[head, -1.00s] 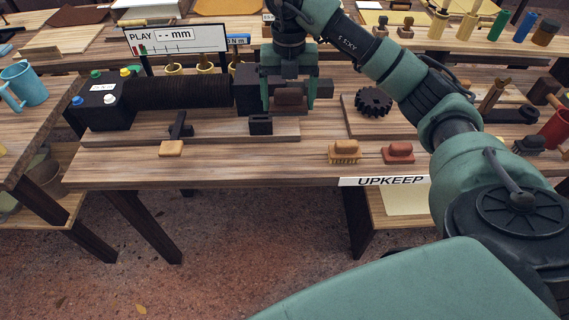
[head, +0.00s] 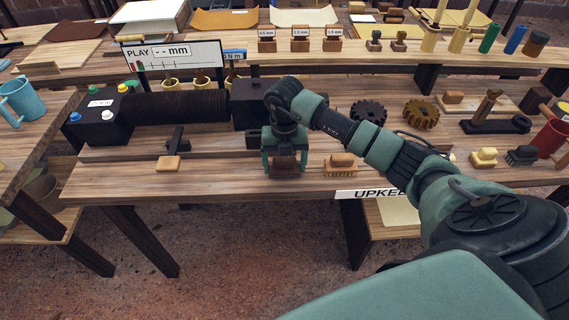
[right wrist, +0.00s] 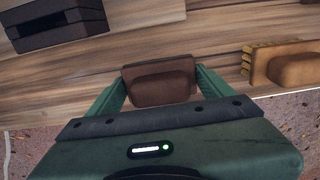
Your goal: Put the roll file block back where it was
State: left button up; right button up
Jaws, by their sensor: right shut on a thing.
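A dark brown block with a rounded grip, apparently the roll file block (head: 286,163), is in my right gripper (head: 285,171). The right gripper is shut on it at the bench's front edge, left of a tan brush (head: 342,168). In the right wrist view the block (right wrist: 160,86) sits upright between the two green fingers, over or on the wood; whether it touches I cannot tell. The dark roller (head: 180,107) lies farther back and left, with a black housing at each end. My left gripper is not in view.
A dark slotted holder shows in the right wrist view (right wrist: 58,22). Gears (head: 420,114) stand behind my arm. A PLAY display (head: 175,55) stands behind the roller. Bare wood lies left of the gripper.

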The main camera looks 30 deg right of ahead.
aim_at(285, 158)
jog(key=shift+f, duration=0.25)
jog(key=shift+f, duration=0.1)
jog(key=o, duration=1)
jog(key=shift+f, duration=0.1)
jog(key=o, duration=0.4)
jog(key=shift+c, duration=0.2)
jog(key=shift+r, duration=0.2)
notch_tip(285, 158, up, 12)
jog(key=shift+b, duration=1.2)
